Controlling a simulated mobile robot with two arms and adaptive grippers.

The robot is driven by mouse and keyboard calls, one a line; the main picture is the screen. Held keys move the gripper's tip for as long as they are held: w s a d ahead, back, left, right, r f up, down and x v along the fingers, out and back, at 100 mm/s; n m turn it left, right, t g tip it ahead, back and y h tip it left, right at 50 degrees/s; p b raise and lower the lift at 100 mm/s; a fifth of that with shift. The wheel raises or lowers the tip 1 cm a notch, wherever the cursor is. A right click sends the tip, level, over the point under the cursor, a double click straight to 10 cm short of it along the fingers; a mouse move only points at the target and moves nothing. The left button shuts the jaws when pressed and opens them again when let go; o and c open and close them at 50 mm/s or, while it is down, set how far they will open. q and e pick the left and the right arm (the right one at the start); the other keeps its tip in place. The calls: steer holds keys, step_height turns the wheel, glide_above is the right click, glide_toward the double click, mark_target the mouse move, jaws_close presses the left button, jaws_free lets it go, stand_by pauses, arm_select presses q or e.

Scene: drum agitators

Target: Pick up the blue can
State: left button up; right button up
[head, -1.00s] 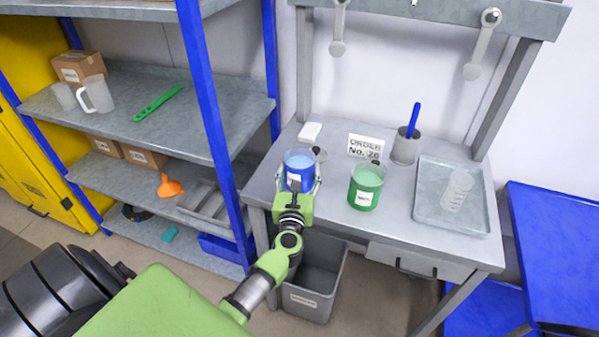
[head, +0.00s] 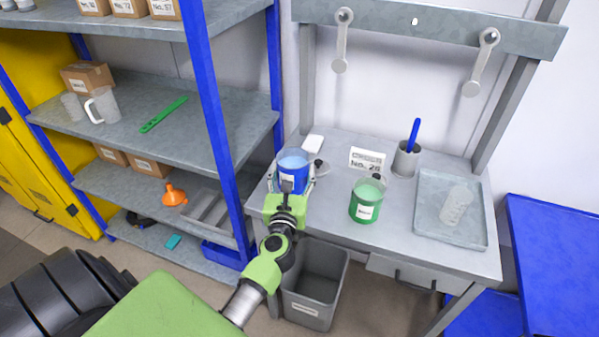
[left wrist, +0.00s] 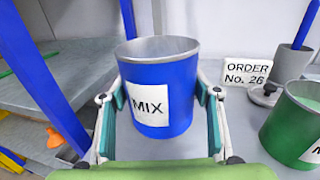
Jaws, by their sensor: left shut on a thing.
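The blue can (head: 294,170) is at the left end of the grey workbench, open at the top and filled with light blue. In the left wrist view the blue can (left wrist: 160,88) carries a white label reading MIX. My left gripper (head: 291,184) is shut on its sides, one finger on each side, and the can stands upright. The left wrist view shows the gripper (left wrist: 158,135) around the can, its base toward the bottom edge. Whether the can touches the bench is hard to tell. My right gripper is not in view.
A green can (head: 366,200) stands to the right, with an order card (head: 367,160) behind it. A grey pot (head: 405,160) with a blue handle and a metal tray (head: 450,213) are farther right. A blue shelf post (head: 212,110) is close on the left; a grey bin (head: 316,285) is below.

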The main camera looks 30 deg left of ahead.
mark_target(284, 172)
arm_select(q)
steer(key=s+r, duration=0.1)
steer(key=s+r+p, duration=0.1)
steer(key=r, duration=0.1)
steer(key=shift+a, duration=0.4)
steer(key=s+a+r, duration=0.3)
steer(key=s, duration=0.5)
steer(key=shift+r, duration=0.25)
steer(key=shift+s, duration=0.1)
